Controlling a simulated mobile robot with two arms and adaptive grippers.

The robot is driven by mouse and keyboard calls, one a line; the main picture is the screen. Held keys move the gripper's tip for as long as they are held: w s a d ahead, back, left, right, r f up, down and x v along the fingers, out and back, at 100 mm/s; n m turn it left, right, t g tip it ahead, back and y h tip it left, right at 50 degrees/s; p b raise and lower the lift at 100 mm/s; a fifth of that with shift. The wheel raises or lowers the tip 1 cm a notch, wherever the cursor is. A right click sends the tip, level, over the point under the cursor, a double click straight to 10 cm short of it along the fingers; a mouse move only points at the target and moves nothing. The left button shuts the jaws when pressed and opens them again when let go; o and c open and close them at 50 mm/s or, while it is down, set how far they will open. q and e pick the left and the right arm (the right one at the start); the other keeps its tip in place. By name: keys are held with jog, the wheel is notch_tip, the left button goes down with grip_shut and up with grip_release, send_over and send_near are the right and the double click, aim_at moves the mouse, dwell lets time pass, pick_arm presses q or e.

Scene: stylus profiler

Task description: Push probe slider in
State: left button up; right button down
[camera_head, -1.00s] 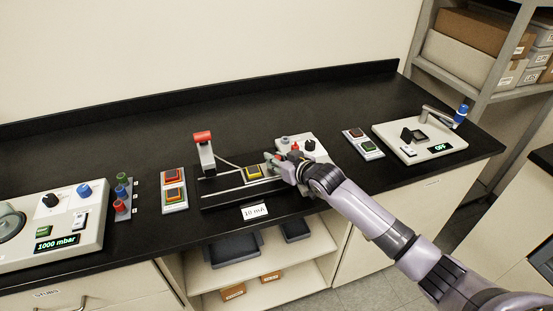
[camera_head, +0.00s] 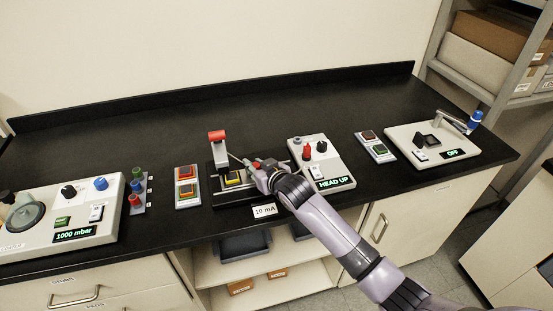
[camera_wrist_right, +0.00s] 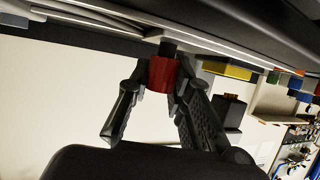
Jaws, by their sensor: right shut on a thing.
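The probe slider is a small carriage with a yellow-framed pad (camera_head: 233,177) on rails, close to the grey post with a red top (camera_head: 217,136). My right gripper (camera_head: 258,172) is at the slider's right end. In the right wrist view, a red cylindrical knob (camera_wrist_right: 162,75) with a dark stem sits between the fingers of my right gripper (camera_wrist_right: 160,84), which is shut on it. The yellow part (camera_wrist_right: 226,70) also shows there, to the right of the fingers. The gripper hides part of the rails in the head view. My left gripper is not in view.
A control box (camera_head: 330,176) reading "HEAD UP" stands right of my right gripper. A two-button panel (camera_head: 187,187) is on the left. A pump box (camera_head: 103,215) reads "1000 mbar". The back of the bench is clear.

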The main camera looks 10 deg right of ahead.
jog(key=shift+a, duration=1.15)
jog(key=c, duration=1.4)
grip_release()
jog(key=shift+a, duration=0.2)
jog(key=shift+d, duration=0.1)
jog(key=shift+s, duration=0.1)
jog(key=v, duration=1.2)
